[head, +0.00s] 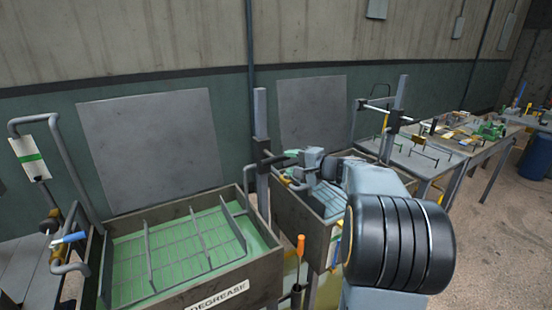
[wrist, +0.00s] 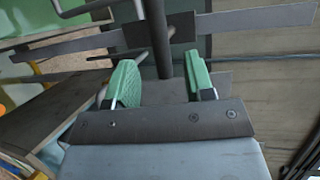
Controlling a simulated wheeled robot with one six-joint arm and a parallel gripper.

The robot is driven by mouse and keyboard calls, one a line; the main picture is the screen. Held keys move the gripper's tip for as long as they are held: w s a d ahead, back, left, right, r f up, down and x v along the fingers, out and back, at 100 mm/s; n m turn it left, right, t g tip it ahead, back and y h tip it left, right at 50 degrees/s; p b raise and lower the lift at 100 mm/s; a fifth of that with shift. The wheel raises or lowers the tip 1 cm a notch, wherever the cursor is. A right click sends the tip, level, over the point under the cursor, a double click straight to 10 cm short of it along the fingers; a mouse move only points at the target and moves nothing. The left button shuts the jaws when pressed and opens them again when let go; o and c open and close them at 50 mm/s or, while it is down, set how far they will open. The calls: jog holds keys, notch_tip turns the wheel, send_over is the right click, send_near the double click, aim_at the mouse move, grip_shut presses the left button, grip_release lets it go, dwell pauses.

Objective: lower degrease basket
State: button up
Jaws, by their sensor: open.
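The degrease tank (head: 262,270) stands at the left in the head view, with its label on the front wall and green liquid inside. A wire basket (head: 150,255) with thin dividers sits within its walls; how deep it is in the liquid is unclear. A grey post (head: 261,115) rises at the tank's right side, with a dark slider block (head: 266,162) and a short bar. My gripper (head: 292,172) is close to that bar, right of the post. In the wrist view my gripper (wrist: 163,80) is open, and a dark bar (wrist: 157,35) reaches between its green-padded fingers; contact is not clear.
A second tank (head: 285,210) with its own post (head: 397,105) stands behind my arm. An orange-handled tool (head: 300,246) stands between the tanks. A bent pipe with a tag (head: 29,158) and a blue-handled valve (head: 68,238) are at the left.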

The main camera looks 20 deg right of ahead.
aim_at(278, 161)
jog(key=p+x, duration=0.1)
jog(key=x, duration=0.5)
jog(key=shift+w+a+f, duration=0.1)
jog(key=shift+w+a, duration=0.05)
jog(key=shift+c, duration=0.5)
grip_shut()
